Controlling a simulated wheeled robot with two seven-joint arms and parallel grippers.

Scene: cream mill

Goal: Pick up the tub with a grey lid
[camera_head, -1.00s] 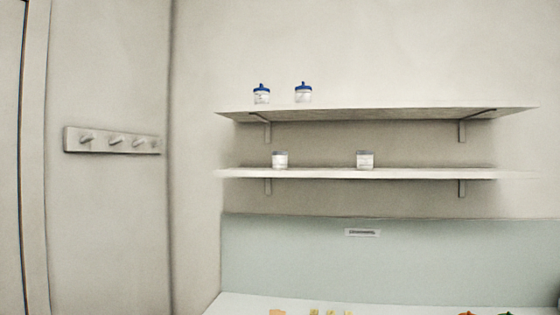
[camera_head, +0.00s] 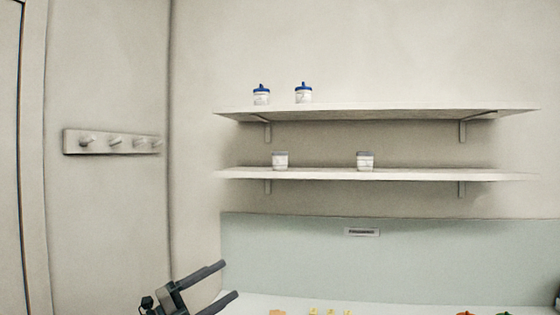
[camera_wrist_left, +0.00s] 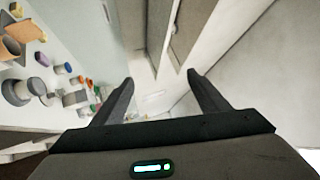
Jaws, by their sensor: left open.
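Two small white tubs with grey lids stand upright on the lower shelf in the head view, one at the left (camera_head: 280,161) and one near the middle (camera_head: 365,161). My left gripper (camera_head: 230,278) is at the bottom left of the head view, below and to the left of both tubs. It is open and empty, its fingers pointing up and right. In the left wrist view its two fingers (camera_wrist_left: 160,80) are spread with nothing between them. I cannot make out the tubs in the wrist view. My right gripper is in neither view.
A peg rail (camera_head: 100,142) is on the left wall. The counter (camera_head: 400,309) below holds several small coloured items.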

